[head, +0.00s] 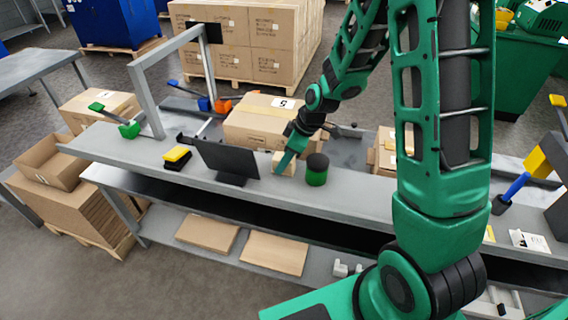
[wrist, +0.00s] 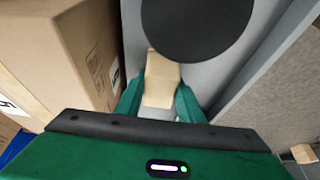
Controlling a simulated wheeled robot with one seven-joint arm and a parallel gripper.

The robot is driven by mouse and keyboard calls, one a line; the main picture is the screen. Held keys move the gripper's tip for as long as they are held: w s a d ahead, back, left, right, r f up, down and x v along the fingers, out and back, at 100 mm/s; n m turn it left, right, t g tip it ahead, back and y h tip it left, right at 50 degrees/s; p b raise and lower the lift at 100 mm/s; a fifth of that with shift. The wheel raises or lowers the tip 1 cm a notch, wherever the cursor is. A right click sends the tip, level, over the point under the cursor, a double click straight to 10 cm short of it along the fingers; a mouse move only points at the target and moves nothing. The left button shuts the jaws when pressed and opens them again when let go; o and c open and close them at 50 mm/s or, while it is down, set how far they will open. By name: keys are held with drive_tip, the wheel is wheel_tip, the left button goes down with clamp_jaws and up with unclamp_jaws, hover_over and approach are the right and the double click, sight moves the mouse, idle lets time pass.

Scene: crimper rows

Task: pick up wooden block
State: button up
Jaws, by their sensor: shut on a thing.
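The wooden block (wrist: 161,82) is a light tan piece between the two green fingers of my gripper (wrist: 158,105) in the wrist view. My gripper is shut on it. In the head view, my gripper (head: 285,165) reaches down to the grey bench and the block (head: 277,158) shows partly behind a finger. I cannot tell whether the block touches the bench top. A green cylinder with a dark top (head: 317,170) stands close to the right of my gripper; its dark round top (wrist: 197,28) also shows in the wrist view, just beyond the block.
A dark monitor (head: 227,160) stands on the bench (head: 350,188) left of my gripper. A cardboard box (head: 262,122) is close behind. A yellow and black item (head: 177,157) lies farther left. Flat cardboard pieces (head: 275,252) lie on the lower shelf.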

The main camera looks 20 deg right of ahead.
wheel_tip(320, 180, up, 10)
drive_tip(key=shift+r, duration=0.1)
idle(0.5)
drive_tip(key=shift+o, duration=0.8)
